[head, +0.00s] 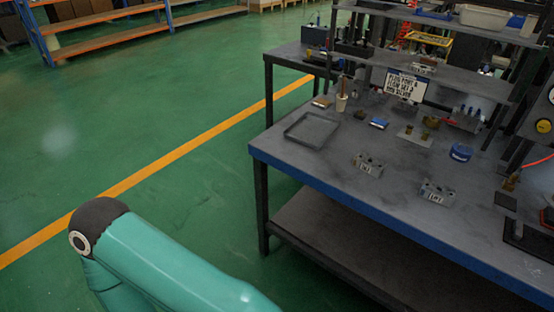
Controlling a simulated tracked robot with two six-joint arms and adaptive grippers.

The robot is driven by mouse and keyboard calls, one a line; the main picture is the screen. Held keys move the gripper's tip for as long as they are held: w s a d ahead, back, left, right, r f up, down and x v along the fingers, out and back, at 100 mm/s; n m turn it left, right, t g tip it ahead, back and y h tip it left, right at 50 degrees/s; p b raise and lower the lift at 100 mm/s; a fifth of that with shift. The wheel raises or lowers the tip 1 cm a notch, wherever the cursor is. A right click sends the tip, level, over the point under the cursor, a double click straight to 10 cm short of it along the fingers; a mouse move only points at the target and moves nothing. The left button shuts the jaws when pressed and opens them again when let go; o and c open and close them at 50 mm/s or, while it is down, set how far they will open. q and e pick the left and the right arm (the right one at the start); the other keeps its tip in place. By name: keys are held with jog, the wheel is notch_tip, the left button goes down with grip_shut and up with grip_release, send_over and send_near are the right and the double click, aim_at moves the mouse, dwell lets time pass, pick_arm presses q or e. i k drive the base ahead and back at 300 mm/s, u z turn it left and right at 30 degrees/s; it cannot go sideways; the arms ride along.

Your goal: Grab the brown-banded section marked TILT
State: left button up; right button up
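Two small grey metal valve sections stand apart on the workbench (300,158): one near the middle (369,166) and one nearer the front edge to the right (437,194). Both have pale labels with dark marks on their front faces, too small to read. A similar larger grey block (465,120) stands farther back on the right. I cannot make out a brown band or the word TILT on any of them. Neither gripper is in view; only a teal link of my own arm shows at the lower left.
An empty dark tray (311,130) lies near the bench's left corner. A blue tape roll (460,153), a pale plate with brass parts (414,136), a cup (341,103) and a sign (405,85) stand behind. Green floor is free left of the bench.

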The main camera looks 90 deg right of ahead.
aim_at(369, 164)
jog(key=u, duration=0.45)
jog(key=i, duration=0.4)
jog(key=z, duration=2.25)
jog(key=i, duration=0.15)
jog(key=z, duration=1.25)
jog(key=k, duration=0.35)
jog(key=z, duration=0.4)
jog(key=i, duration=1.45)
jog(key=u, duration=0.45)
